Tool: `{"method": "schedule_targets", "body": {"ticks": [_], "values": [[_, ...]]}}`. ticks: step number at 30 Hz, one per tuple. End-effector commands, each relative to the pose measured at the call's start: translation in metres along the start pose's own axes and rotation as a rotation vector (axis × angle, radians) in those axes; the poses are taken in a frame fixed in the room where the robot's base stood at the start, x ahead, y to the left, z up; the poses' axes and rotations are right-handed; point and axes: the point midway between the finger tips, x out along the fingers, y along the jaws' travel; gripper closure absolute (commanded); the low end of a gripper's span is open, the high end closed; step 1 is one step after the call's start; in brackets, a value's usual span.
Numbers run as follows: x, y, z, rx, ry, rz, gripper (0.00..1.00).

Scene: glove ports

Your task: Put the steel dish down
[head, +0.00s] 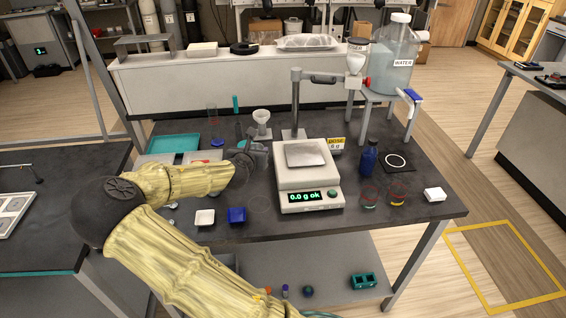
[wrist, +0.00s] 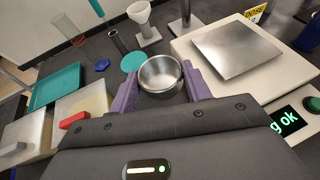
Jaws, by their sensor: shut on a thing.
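The small round steel dish (wrist: 161,73) is between the purple fingers of my gripper (wrist: 160,86) in the wrist view, which are shut on it. It is upright and looks empty. In the head view my gripper (head: 252,158) is just left of the scale, and the dish is hard to make out there. I cannot tell how far the dish is above the table. The white scale (head: 308,200) reads "0.0 g ok". Its square steel pan (head: 306,154) is bare, and it also shows at the right of the wrist view (wrist: 238,48).
A white funnel on a stand (wrist: 143,22) and a teal disc (wrist: 133,62) lie beyond the dish. A teal tray (head: 173,144) is to the left. A blue bottle (head: 369,158) stands right of the scale.

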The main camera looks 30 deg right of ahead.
Motion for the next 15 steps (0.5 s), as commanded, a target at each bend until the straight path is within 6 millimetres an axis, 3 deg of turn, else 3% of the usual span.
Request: {"method": "schedule_targets", "body": {"ticks": [1, 6, 15], "values": [[0.005, 0.0, -0.012, 0.0, 0.0, 0.0, 0.74], [0.012, 0.0, -0.028, 0.0, 0.0, 0.0, 0.74], [0.012, 0.0, -0.028, 0.0, 0.0, 0.0, 0.74]]}}
